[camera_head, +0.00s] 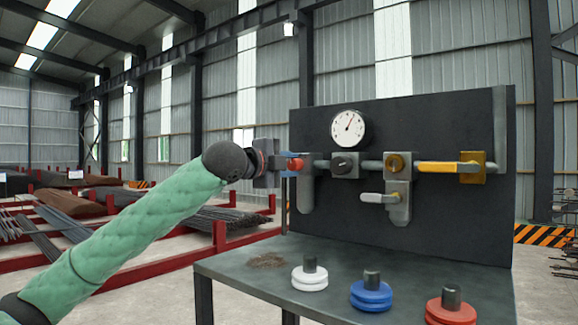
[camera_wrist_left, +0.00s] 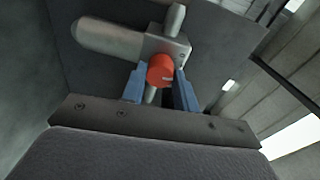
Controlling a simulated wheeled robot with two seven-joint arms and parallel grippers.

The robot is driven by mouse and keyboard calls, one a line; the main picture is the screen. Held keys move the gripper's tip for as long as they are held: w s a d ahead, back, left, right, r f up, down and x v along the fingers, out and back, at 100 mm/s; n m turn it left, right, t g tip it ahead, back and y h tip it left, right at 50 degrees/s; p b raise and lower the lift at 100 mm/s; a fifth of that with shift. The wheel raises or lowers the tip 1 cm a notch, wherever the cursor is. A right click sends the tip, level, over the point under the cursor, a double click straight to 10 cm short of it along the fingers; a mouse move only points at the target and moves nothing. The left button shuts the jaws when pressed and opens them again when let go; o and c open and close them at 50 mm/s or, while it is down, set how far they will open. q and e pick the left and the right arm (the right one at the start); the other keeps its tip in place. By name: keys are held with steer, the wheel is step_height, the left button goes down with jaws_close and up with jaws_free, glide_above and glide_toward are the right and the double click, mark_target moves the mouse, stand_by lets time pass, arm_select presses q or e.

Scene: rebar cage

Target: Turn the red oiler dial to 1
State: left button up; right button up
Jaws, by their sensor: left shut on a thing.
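The red oiler dial (camera_head: 296,164) sits at the left end of the grey pipe line on the dark upright panel (camera_head: 440,220). My left gripper (camera_head: 286,165) reaches it from the left and is shut on it. In the left wrist view the red dial (camera_wrist_left: 161,71) lies between the blue fingers of my left gripper (camera_wrist_left: 160,88). A small pale mark shows on the dial's face, too small to read. A grey oiler body (camera_wrist_left: 115,38) extends behind the dial. My right gripper is in neither view.
White (camera_head: 310,275), blue (camera_head: 371,292) and red (camera_head: 451,308) discs stand on the bench (camera_head: 240,262). Red racks with bars stand behind my left arm.

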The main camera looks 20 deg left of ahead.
arm_select(q)
steer(key=o, duration=1)
steer(key=shift+f, duration=0.1)
steer(key=shift+c, duration=0.2)
